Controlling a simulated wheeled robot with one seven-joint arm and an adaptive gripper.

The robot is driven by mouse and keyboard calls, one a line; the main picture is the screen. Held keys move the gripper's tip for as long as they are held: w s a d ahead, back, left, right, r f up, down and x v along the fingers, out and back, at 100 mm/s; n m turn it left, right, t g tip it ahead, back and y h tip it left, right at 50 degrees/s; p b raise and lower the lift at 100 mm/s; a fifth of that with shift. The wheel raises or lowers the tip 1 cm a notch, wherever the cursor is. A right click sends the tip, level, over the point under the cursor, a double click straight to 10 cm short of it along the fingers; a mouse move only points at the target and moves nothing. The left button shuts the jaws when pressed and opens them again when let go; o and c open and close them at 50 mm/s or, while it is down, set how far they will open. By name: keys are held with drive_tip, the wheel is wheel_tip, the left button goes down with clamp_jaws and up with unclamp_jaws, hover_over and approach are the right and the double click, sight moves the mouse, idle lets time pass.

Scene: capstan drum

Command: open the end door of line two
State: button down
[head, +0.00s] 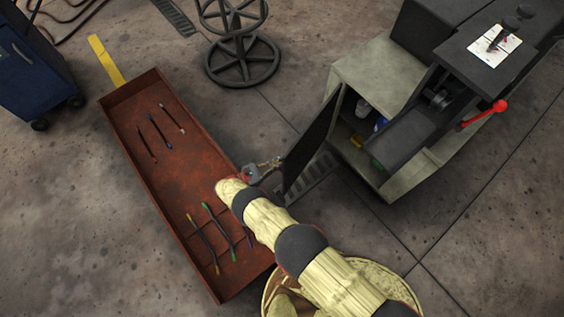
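A pale cabinet (378,72) with a dark top stands at the right. Its dark door (312,145) stands swung outward on the left side, and the inside shows. I see no label that tells which line it belongs to. My arm reaches up from the bottom. My gripper (268,165) is at the left face of the door, near its outer edge. Whether it touches the door, and whether its fingers are open or shut, is too small to tell. Any handle on the door is hidden from this view.
Inside the cabinet are a white item (363,108), a blue item (381,123) and a green item (377,163). A red-handled lever (484,113) sticks out at right. A rusty tray (178,175) with several thin rods lies left.

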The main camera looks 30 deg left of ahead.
drive_tip(key=shift+s, duration=0.15)
drive_tip(key=c, duration=2.2)
unclamp_jaws()
drive_tip(key=shift+a+r, duration=0.1)
drive_tip(key=shift+o, duration=1.1)
drive_tip(key=v, duration=0.7)
drive_tip(key=shift+s, duration=0.2)
drive_tip(key=shift+a, duration=0.1)
drive_tip(key=shift+c, duration=0.3)
